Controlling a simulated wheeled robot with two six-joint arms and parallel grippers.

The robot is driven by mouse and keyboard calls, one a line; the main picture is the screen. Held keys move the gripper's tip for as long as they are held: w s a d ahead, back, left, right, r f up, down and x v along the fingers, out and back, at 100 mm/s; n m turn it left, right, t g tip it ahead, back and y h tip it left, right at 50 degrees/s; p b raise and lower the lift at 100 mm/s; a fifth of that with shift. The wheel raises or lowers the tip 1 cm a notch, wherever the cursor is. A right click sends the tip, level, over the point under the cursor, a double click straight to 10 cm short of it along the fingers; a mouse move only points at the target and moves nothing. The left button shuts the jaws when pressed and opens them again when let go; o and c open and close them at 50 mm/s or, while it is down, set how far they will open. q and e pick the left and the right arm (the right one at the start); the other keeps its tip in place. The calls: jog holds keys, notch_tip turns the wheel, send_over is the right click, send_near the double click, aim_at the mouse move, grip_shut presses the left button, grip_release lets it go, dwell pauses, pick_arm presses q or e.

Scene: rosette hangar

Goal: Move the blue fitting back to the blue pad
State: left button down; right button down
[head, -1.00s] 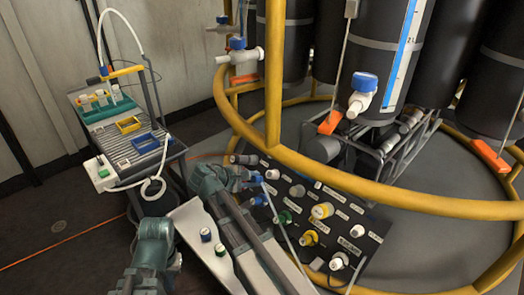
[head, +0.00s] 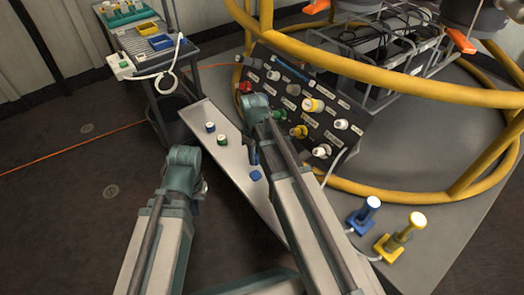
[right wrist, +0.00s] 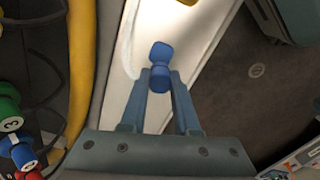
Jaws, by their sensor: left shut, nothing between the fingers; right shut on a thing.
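My right gripper (head: 254,158) points down over the pale shelf (head: 226,172) and is shut on the blue fitting (right wrist: 161,53). The right wrist view shows the fitting's narrow middle near the fingertips, with a rounded blue part on either side. In the head view a small piece of blue (head: 256,175) shows just below the right fingertips. I cannot tell its height above the shelf. My left gripper (head: 199,189) is shut and empty, left of the shelf. A blue square base (head: 358,222) under a blue post stands at the right; I cannot tell whether it is the blue pad.
A blue-sided knob (head: 210,127) and a green one (head: 222,139) stand on the shelf. A sloped dark panel (head: 318,92) with several fittings lies behind my right arm. A yellow rail (head: 420,92) curves around it. A cart (head: 158,62) stands at the back left.

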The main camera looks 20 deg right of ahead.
jog(key=shift+f, duration=0.25)
notch_tip(320, 180, down, 5)
jog(key=b, duration=0.5)
jog(key=shift+f+b, duration=0.2)
jog(key=shift+b, duration=0.2)
jog(key=shift+f+b, duration=0.35)
dwell(1.8)
jog(key=c, duration=0.6)
grip_release()
jog(key=shift+o, duration=0.2)
